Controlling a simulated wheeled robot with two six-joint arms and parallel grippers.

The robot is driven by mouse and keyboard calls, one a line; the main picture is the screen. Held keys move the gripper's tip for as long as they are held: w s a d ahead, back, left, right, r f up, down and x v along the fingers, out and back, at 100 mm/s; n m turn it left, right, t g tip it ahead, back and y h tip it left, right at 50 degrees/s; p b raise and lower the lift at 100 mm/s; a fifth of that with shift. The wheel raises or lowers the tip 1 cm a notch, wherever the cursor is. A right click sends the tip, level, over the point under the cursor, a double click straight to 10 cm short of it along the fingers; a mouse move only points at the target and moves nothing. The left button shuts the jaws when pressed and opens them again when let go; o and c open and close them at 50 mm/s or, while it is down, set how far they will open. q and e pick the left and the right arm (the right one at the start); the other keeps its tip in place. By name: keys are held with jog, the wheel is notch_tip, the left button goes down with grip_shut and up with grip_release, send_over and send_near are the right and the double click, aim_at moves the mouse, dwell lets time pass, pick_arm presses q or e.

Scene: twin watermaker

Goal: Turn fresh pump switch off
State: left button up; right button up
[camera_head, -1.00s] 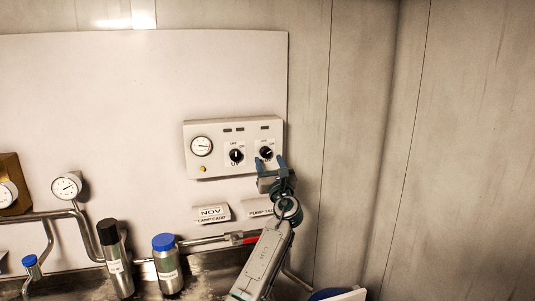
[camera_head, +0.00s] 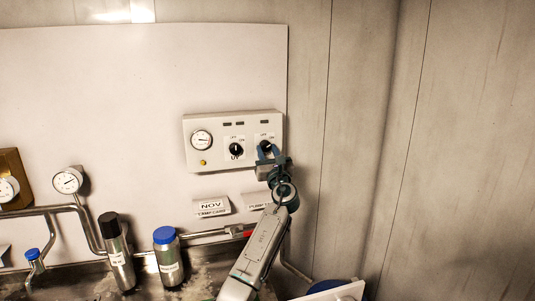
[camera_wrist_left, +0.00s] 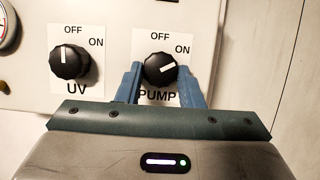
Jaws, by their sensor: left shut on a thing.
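The pump switch is a round black knob (camera_wrist_left: 158,67) labelled PUMP on a white panel. Its white mark points right and slightly up, toward ON rather than OFF. It also shows in the head view (camera_head: 266,146), partly covered by my gripper. My left gripper (camera_head: 268,153) reaches up to it from below. In the left wrist view, the blue fingers (camera_wrist_left: 160,73) stand on either side of the knob and are shut on it. My right gripper is not in view.
The control panel (camera_head: 220,165) also carries a UV knob (camera_wrist_left: 69,61) just left of the pump knob, its mark pointing up to OFF. A gauge (camera_head: 201,140) sits further left. Below are label plates, pipes and a blue-capped bottle (camera_head: 168,262). The wall right of the panel is bare.

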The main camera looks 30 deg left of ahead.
pick_arm(q)
jog(key=n+g+b, duration=0.1)
jog(key=n+b, duration=0.2)
jog(key=n+g+y+b, duration=0.1)
jog(key=n+g+b, duration=0.1)
jog(key=n+b, duration=0.2)
jog(key=n+g+y+b, duration=0.1)
jog(key=n+b, duration=0.2)
jog(key=b, duration=0.1)
jog(key=shift+w+d+f+g, duration=0.2)
jog(key=shift+w+d+g, duration=0.05)
jog(key=shift+w+g, duration=0.05)
jog(key=n+g+b, duration=0.1)
jog(key=n+b, duration=0.1)
jog(key=n, duration=0.1)
jog(key=shift+r+g, duration=0.15)
jog(key=shift+g, duration=0.15)
jog(key=shift+w+d+r+n+g+b, duration=0.1)
jog(key=shift+n+g+b, duration=0.15)
jog(key=shift+n, duration=0.35)
jog(key=shift+r+n+g+b, duration=0.15)
jog(key=shift+n+b, duration=0.1)
jog(key=shift+n, duration=0.75)
jog(key=o, duration=0.9)
jog(key=shift+o, duration=0.5)
